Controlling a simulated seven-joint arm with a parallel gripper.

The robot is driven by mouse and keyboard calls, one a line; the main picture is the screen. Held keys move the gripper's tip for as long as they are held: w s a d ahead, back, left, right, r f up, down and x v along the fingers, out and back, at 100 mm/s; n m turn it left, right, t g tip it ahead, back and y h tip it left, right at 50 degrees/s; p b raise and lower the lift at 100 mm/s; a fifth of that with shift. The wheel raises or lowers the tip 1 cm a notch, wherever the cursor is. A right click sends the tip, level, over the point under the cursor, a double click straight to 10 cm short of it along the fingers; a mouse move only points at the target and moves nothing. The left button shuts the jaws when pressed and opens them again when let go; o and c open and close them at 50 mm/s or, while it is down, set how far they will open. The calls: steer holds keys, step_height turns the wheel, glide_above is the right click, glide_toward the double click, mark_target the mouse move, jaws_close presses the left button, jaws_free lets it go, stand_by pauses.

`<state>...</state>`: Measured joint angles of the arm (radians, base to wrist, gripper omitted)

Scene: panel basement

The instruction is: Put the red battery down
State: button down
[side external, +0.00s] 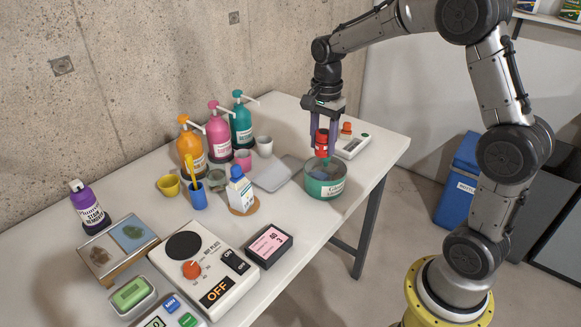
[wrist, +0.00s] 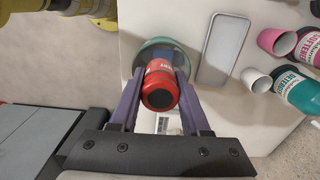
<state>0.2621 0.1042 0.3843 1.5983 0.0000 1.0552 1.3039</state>
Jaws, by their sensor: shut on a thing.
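The red battery (side external: 321,142) is upright between the purple fingers of my gripper (side external: 324,132). It also shows in the wrist view (wrist: 159,88), with my gripper (wrist: 160,85) shut on its sides. The battery is above a round green container (side external: 325,187) with a label on its front, near the table's right part. In the wrist view the container (wrist: 180,57) shows behind the battery. I cannot tell whether the battery's lower end touches the container or is apart from it.
Pump bottles (side external: 219,132) and cups stand further left. A hot plate device (side external: 205,266) and a black box (side external: 269,245) are in front. The table (side external: 362,185) is bare right of the container.

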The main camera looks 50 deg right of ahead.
steer(key=w+d+f, duration=0.2)
steer(key=w+f, duration=0.2)
steer(key=w, duration=0.4)
glide_above(290, 168)
steer(key=s, duration=0.1)
step_height(290, 168, down, 4)
steer(key=shift+a+f, duration=0.15)
steer(key=shift+f, duration=0.1)
steer(key=shift+w+f, duration=0.45)
steer(key=shift+f, duration=1.7)
steer(key=shift+f, duration=0.1)
steer(key=shift+c, duration=1.9)
jaws_free()
steer(key=shift+f, duration=0.1)
